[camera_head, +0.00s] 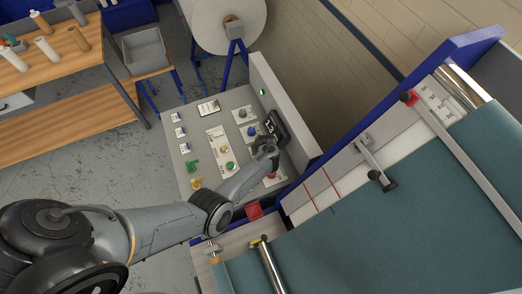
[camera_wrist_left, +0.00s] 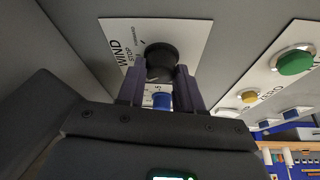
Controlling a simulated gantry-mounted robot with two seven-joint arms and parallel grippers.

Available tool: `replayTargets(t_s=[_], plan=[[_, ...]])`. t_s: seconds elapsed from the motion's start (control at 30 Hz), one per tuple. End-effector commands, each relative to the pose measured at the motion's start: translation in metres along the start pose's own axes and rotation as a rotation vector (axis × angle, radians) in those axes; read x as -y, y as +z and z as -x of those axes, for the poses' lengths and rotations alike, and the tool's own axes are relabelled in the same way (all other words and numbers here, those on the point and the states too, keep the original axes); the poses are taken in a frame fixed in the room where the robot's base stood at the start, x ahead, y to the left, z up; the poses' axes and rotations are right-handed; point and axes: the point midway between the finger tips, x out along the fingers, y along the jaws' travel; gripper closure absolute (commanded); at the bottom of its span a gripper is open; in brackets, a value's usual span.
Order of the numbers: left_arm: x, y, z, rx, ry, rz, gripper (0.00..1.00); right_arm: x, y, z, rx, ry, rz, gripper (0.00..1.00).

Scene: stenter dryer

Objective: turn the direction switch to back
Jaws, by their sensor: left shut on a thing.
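The black direction switch knob (camera_wrist_left: 160,60) sits on a white label plate (camera_wrist_left: 116,38) reading WIND, STOP and FORWARD in the left wrist view. My left gripper (camera_wrist_left: 160,90) is shut on this knob, one dark finger at each side of it. Which way the knob points is hard to make out. In the head view my left gripper (camera_head: 266,152) reaches the right part of the grey control panel (camera_head: 183,139) and hides the knob. My right gripper is not in view.
A blue knob (camera_wrist_left: 161,99) shows between my fingers. A green button (camera_wrist_left: 295,62) and a yellow button (camera_wrist_left: 249,96) are to the right.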

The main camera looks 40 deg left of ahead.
Motion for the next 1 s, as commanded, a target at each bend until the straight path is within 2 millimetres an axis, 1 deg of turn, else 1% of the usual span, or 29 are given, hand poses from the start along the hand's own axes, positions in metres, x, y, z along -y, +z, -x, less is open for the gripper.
replayTargets(t_s=[0.3,0.7,0.73,0.87,0.9,1.0], plan=[[0.0002,0.0005,-0.0011,0.0,-0.029,0.068,0.95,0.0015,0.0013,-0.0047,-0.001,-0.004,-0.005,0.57],[0.0003,0.0004,-0.001,0.0,-0.031,0.071,0.95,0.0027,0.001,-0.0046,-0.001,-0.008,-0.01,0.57],[0.0003,0.0004,-0.001,0.0,-0.031,0.071,0.62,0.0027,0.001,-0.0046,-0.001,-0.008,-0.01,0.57],[0.0003,0.0003,-0.0009,0.0,-0.03,0.071,0.42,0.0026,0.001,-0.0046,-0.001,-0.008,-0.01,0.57],[0.0002,0.0002,-0.0008,0.0,-0.03,0.071,0.39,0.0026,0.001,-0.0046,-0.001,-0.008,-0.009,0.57],[0.0,0.0001,-0.0006,0.0,-0.03,0.071,0.39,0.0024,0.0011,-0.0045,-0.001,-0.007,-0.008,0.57]])
